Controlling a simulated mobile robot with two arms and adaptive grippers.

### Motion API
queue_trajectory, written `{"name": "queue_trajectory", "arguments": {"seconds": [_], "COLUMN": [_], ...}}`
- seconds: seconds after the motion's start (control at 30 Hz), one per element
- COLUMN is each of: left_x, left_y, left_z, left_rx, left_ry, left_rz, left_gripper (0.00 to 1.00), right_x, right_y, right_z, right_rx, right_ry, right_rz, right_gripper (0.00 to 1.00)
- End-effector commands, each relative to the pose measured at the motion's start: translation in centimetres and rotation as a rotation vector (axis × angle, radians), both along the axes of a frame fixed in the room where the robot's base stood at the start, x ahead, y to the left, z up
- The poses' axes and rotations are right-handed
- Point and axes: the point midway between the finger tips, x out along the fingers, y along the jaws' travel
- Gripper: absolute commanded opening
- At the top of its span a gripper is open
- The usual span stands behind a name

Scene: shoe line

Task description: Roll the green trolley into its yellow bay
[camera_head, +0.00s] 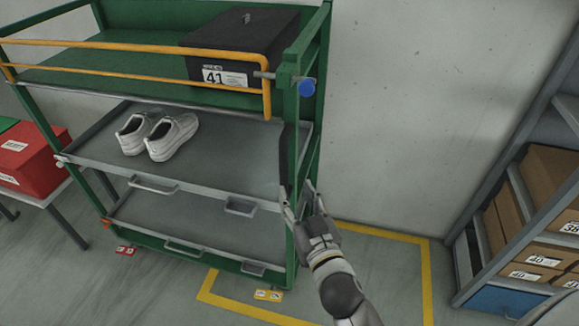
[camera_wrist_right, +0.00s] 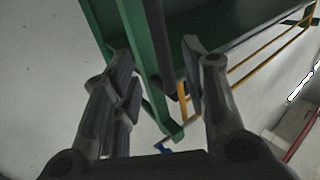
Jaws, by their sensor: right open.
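The green trolley (camera_head: 302,125) stands upright against the wall in the head view, with a yellow rail and grey shelves. The yellow bay (camera_head: 428,285) is a painted floor outline at its right. The trolley's right end overlaps the outline's left part; most of the trolley is left of it. A dark upright bar (camera_head: 284,165) is on the trolley's right end. My right gripper (camera_head: 303,192) is open beside this end. In the wrist view, its spread fingers (camera_wrist_right: 160,75) have the bar and a green post (camera_wrist_right: 135,40) showing between them. Contact cannot be told. My left gripper is out of view.
White shoes (camera_head: 158,135) and a black box (camera_head: 240,45) ride on the trolley. A rack with cartons (camera_head: 535,250) stands right of the bay. A red box (camera_head: 35,160) sits on a table at left. The bay's floor right of the trolley looks clear except for my arm.

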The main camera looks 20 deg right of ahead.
Motion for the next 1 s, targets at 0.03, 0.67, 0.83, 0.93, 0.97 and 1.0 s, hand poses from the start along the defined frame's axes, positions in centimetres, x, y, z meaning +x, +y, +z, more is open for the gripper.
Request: {"name": "queue_trajectory", "arguments": {"seconds": [0.03,0.67,0.83,0.93,0.97,1.0], "left_x": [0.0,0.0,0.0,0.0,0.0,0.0], "left_y": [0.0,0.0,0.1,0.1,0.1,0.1], "left_z": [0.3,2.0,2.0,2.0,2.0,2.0], "left_rx": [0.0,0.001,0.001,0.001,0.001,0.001], "left_ry": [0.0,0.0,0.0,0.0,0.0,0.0], "left_rz": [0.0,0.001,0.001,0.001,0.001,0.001], "left_gripper": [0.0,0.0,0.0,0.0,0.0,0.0], "right_x": [0.8,9.5,9.7,9.7,9.7,9.7], "right_y": [0.0,0.0,0.0,0.0,0.0,0.0], "right_z": [0.3,0.0,0.0,0.0,0.0,0.0], "right_rx": [-0.002,-0.003,-0.002,-0.002,-0.002,-0.002], "right_ry": [-0.002,0.001,0.001,0.001,0.001,0.001], "right_rz": [0.001,0.001,0.001,0.001,0.001,0.001], "right_gripper": [0.41,0.41,0.41,0.41,0.41,0.39]}}
